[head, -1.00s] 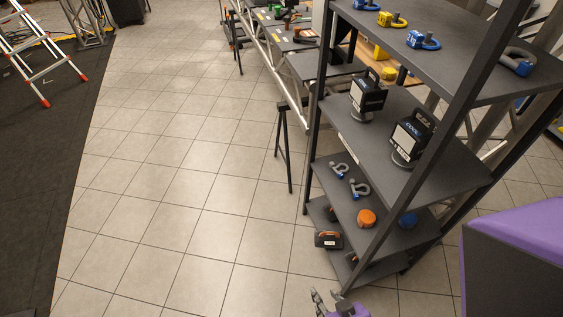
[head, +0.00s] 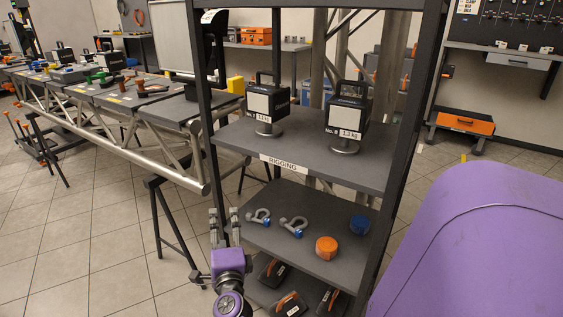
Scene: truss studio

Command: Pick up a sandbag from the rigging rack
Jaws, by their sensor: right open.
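The rigging rack (head: 283,168) stands in the middle of the head view, with a "RIGGING" label on a shelf edge. Dark bags with orange handles, which look like the sandbags, lie on its lowest visible shelf: one at the back left (head: 273,271), one in front (head: 290,303) and one to the right (head: 328,301). The shelf above and a post partly hide them. My right gripper (head: 224,222) points upward, open and empty, just left of the rack, beside the shackle shelf. It is apart from the bags. My left gripper is out of view.
Above the bags, a shelf holds two shackles (head: 293,226), an orange round item (head: 326,247) and a blue one (head: 360,225). Two black box-shaped devices (head: 348,118) stand higher. A truss bench (head: 150,115) is left. Open floor (head: 90,240) lies front left.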

